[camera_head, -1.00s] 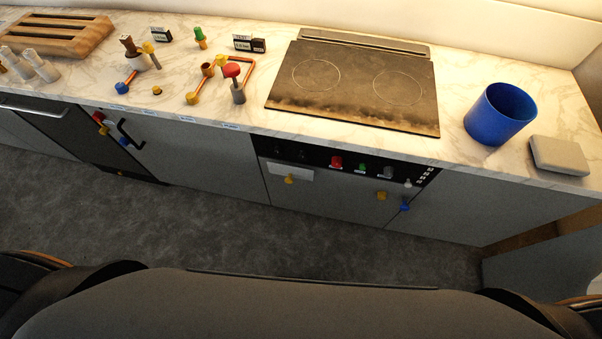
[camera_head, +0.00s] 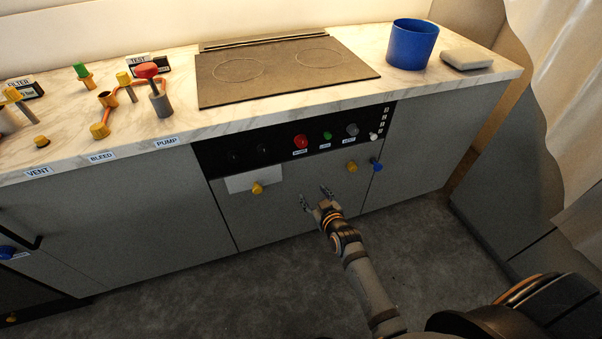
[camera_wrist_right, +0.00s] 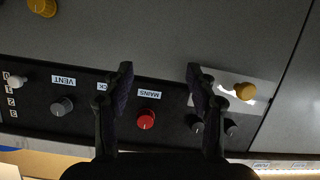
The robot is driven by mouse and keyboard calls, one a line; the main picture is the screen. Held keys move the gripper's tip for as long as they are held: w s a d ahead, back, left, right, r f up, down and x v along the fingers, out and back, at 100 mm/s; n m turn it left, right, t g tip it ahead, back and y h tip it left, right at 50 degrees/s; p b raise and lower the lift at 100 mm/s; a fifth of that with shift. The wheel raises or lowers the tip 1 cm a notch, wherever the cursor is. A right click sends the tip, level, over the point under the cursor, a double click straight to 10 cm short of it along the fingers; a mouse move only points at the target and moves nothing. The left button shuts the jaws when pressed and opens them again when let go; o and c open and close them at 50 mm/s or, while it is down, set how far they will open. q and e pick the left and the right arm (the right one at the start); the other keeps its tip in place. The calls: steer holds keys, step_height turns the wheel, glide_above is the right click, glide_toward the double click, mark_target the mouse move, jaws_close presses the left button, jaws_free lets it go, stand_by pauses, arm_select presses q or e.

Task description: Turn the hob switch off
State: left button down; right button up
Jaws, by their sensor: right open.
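The black control panel (camera_head: 280,146) runs along the front of the counter under the hob (camera_head: 285,68). It carries a red knob (camera_head: 301,141), a small green knob (camera_head: 327,135), a grey knob (camera_head: 352,129), a white knob (camera_head: 373,136) and two dark knobs (camera_head: 262,150). In the right wrist view the panel is upside down, with the red knob (camera_wrist_right: 146,119) labelled MAINS. I cannot tell which knob is the hob switch. My right gripper (camera_head: 315,195) is open and empty, in front of the cabinet below the panel. In the wrist view its fingers (camera_wrist_right: 160,75) straddle the red knob, apart from it.
A blue cup (camera_head: 412,44) and a grey block (camera_head: 466,59) stand right of the hob. Pipes and valves (camera_head: 115,100) are on the left counter. The floor (camera_head: 290,275) is clear.

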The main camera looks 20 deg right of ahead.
mark_target(303, 144)
step_height(303, 144, up, 12)
steer(key=w+t+b, duration=0.2)
steer(key=t+b, duration=0.2)
steer(key=shift+n, duration=0.3)
steer(key=w, duration=0.9)
steer(key=shift+w+a+b, duration=0.1)
steer(key=shift+a+b, duration=0.1)
steer(key=shift+b, duration=0.15)
steer(key=shift+w, duration=0.4)
arm_select(q)
steer(key=w+f, duration=0.3)
steer(key=f, duration=0.1)
steer(key=shift+w+d+f, duration=0.2)
steer(key=shift+w+f, duration=0.05)
steer(key=shift+w, duration=0.15)
arm_select(e)
steer(key=shift+c, duration=0.5)
steer(key=c, duration=1.1)
arm_select(q)
steer(key=shift+s, duration=0.1)
arm_select(e)
steer(key=shift+o, duration=0.2)
